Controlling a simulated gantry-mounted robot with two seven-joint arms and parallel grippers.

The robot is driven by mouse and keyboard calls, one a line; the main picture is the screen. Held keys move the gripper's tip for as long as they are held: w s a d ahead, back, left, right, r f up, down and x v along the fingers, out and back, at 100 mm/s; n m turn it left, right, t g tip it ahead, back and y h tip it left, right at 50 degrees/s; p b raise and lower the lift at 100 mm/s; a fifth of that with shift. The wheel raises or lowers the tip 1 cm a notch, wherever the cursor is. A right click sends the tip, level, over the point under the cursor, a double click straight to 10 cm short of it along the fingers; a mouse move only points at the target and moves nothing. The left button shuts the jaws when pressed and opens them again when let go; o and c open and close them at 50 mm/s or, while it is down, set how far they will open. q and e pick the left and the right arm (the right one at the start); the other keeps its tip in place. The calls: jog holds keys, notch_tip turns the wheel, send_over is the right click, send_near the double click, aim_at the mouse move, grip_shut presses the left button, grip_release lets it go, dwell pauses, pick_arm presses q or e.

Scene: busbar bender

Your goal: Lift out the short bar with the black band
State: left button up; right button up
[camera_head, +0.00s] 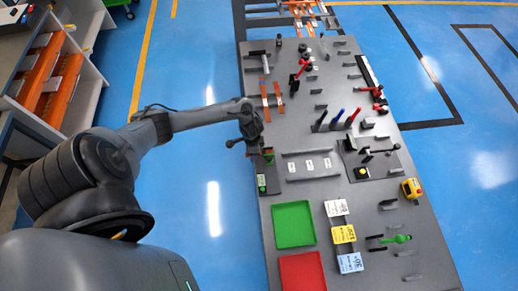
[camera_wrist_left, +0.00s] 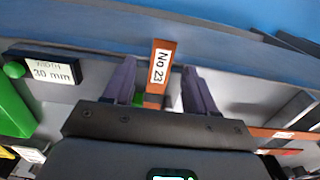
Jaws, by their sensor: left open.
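A copper-coloured bar (camera_wrist_left: 161,62) with a white label reading "No 23" stands between the two fingers of my left gripper (camera_wrist_left: 160,88) in the left wrist view. The fingers are open, one on each side of the bar, with gaps visible. The gripper's mount hides the bar's near end; I cannot make out a black band on it. In the head view my left gripper (camera_head: 253,148) hangs over the table's left edge, and its bar is mostly hidden there. My right gripper is not in view.
Two orange bars (camera_head: 279,97) lie farther back on the grey table (camera_head: 300,225). A green tray (camera_head: 294,225) and a red tray (camera_head: 303,272) lie in front. A "WIDTH 30 mm" display (camera_wrist_left: 50,70) stands left of the bar. Upright tools and levers stand at the right.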

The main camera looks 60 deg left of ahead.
pick_arm(q)
jog(key=shift+f, duration=0.15)
dwell(0.4)
grip_shut()
